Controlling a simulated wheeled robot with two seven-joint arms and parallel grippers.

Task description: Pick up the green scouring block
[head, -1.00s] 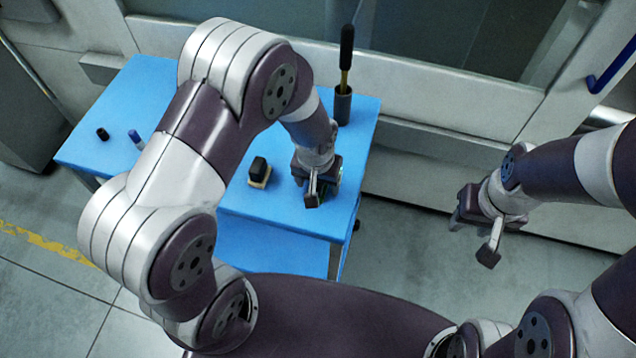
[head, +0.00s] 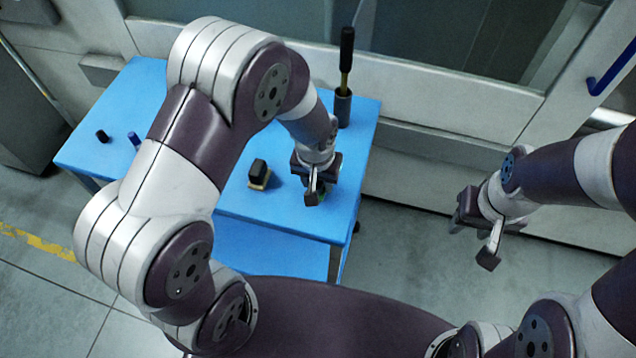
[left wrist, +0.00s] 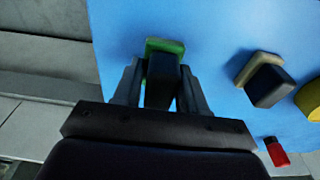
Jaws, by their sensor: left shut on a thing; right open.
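The green scouring block (left wrist: 165,46) shows in the left wrist view as a green pad with a black grip on top. My left gripper (left wrist: 160,85) has its two fingers on either side of the black grip and is shut on it. In the head view my left gripper (head: 314,192) is at the right part of the blue table, and it hides most of the block. I cannot tell whether the pad touches the table. My right gripper (head: 478,225) is open and empty, off the table to the right.
A tan block with a black grip (head: 258,173) stands left of my left gripper on the blue table (head: 285,216). A dark holder with a black-handled tool (head: 343,106) stands behind. A black cylinder (head: 102,136) and a blue marker (head: 135,139) are far left. The left wrist view shows red (left wrist: 276,151) and yellow (left wrist: 312,101) things.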

